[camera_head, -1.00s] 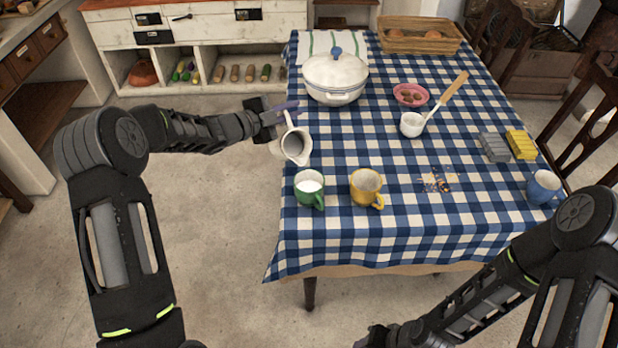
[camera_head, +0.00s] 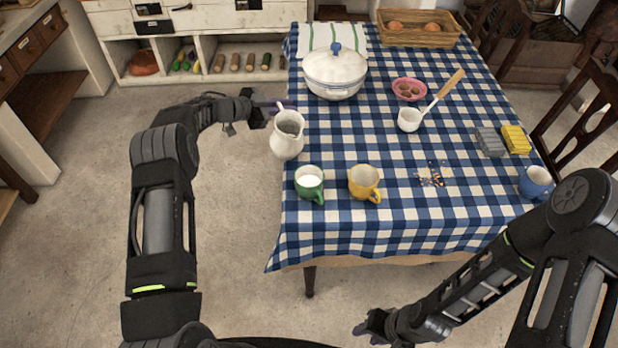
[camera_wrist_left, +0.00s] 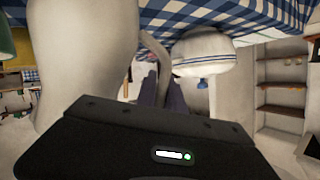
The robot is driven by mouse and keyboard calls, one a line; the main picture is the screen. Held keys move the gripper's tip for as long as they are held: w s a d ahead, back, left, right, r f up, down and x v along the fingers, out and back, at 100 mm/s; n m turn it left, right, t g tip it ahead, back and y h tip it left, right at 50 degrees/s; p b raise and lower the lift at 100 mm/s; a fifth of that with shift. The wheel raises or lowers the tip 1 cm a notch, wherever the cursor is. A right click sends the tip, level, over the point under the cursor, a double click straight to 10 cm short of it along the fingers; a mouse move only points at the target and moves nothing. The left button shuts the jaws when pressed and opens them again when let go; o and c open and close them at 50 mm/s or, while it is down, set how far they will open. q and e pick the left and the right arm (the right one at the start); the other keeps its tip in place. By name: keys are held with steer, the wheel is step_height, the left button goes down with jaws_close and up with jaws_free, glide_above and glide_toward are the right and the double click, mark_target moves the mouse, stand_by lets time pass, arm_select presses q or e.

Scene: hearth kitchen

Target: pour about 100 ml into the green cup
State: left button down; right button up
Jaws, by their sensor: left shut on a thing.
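The green cup (camera_head: 309,190) stands upright near the left edge of the table, with white content showing inside. Part of a green surface, likely this cup, shows at the left edge of the left wrist view (camera_wrist_left: 6,42). My left gripper (camera_head: 274,106) is shut on the handle of a white jug (camera_head: 286,140). The jug is close to upright, behind and left of the green cup and apart from it. Its pale body fills the left of the left wrist view (camera_wrist_left: 80,55). My right gripper (camera_head: 370,325) is low in front of the table; its fingers are too unclear to judge.
A yellow cup (camera_head: 364,181) stands right of the green cup. A lidded white pot (camera_head: 335,78) is behind the jug. A ladle (camera_head: 410,120), pink bowl (camera_head: 409,89), sponges (camera_head: 516,139) and blue cup (camera_head: 536,182) lie further right. The front tablecloth (camera_head: 370,235) is clear.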

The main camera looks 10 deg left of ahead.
arm_select(q)
steer(key=f+n+b, duration=0.1)
steer(key=b, duration=0.2)
steer(key=w+f+g+b, duration=0.1)
steer(key=b, duration=0.3)
steer(key=a+f+n+h+b, duration=0.1)
steer(key=b, duration=0.2)
steer(key=shift+w+n, duration=0.3)
steer(key=shift+a+r, duration=0.15)
steer(key=shift+r, duration=0.05)
